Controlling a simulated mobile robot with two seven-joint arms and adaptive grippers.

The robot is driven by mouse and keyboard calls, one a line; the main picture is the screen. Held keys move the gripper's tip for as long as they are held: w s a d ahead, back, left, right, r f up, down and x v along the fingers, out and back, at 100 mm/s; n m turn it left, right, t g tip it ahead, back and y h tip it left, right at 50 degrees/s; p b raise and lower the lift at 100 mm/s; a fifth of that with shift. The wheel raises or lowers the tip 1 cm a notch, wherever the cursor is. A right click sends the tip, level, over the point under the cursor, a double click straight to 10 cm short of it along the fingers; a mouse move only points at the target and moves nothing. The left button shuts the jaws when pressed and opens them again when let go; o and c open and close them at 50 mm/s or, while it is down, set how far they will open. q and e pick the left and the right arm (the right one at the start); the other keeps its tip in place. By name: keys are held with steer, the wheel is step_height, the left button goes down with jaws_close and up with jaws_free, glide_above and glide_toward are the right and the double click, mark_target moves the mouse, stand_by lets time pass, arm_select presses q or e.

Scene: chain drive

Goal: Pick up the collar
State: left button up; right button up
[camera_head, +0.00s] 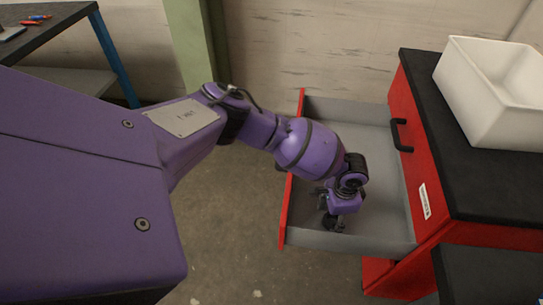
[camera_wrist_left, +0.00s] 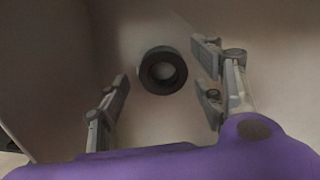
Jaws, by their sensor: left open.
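The collar (camera_wrist_left: 148,76) is a dark ring lying on the grey drawer floor in the left wrist view. It lies between and a little beyond the fingertips of my left gripper (camera_wrist_left: 165,92), which is open and empty around it. No finger clearly touches the collar. In the head view my left gripper (camera_head: 333,221) points down inside the open drawer (camera_head: 378,150), near its front left corner. The collar is hard to make out there, as the gripper covers that spot. My right gripper is not in view.
The drawer's red front panel (camera_head: 286,215) and grey side walls stand close to my left gripper. The red cabinet (camera_head: 415,170) has a black top with a white bin (camera_head: 490,95) on it. A dark workbench (camera_head: 50,38) stands at the far left. The drawer's back part is empty.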

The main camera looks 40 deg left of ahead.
arm_select(q)
steer(key=shift+w+f, duration=0.15)
steer(key=shift+f, duration=0.55)
steer(key=shift+d, duration=0.1)
steer(key=shift+c, duration=0.5)
jaws_close()
steer(key=shift+r, duration=0.1)
